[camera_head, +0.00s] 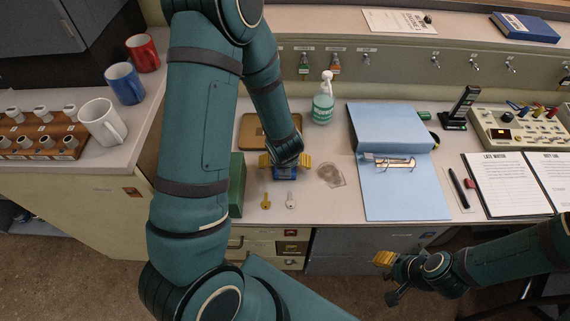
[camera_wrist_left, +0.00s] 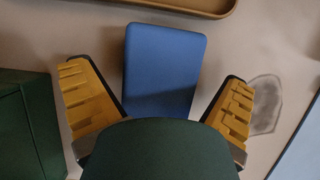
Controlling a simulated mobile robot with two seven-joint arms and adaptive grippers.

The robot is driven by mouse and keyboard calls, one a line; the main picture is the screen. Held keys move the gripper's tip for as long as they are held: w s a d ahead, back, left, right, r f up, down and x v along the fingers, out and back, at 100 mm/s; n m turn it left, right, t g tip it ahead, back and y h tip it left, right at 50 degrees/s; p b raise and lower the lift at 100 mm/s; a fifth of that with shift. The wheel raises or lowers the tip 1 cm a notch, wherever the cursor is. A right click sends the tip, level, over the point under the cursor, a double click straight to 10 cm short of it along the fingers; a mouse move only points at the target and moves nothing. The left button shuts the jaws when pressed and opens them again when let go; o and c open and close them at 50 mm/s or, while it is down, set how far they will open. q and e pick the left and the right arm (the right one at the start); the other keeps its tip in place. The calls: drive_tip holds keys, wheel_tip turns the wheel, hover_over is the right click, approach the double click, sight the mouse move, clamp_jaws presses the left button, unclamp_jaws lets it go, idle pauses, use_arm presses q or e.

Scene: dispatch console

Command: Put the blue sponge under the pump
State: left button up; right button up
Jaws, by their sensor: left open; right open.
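The blue sponge (camera_head: 286,173) lies on the desk below my left gripper (camera_head: 286,161), mostly covered by it in the head view. In the left wrist view the sponge (camera_wrist_left: 163,70) shows as a flat blue block. My left gripper (camera_wrist_left: 160,108) is open, one yellow finger pad on each side of the sponge's near end; contact cannot be told. The pump (camera_head: 323,100) is a clear green bottle with a white head, standing upright behind and right of the sponge. My right gripper (camera_head: 385,273) is open and empty, in front of the desk edge.
A brown tray (camera_head: 253,131) lies behind the sponge, and a dark green box (camera_head: 237,186) stands to its left. A greyish stain (camera_head: 331,175) marks the desk at right, before a blue binder (camera_head: 400,190).

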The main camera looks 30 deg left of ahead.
use_arm(q)
drive_tip(key=c, duration=1.1)
drive_tip(key=shift+r+p, duration=0.2)
drive_tip(key=shift+p, duration=0.1)
drive_tip(key=shift+c, duration=0.2)
wheel_tip(320, 180, up, 9)
drive_tip(key=p, duration=0.5)
drive_tip(key=shift+r+p, duration=0.4)
drive_tip(key=shift+r, duration=0.2)
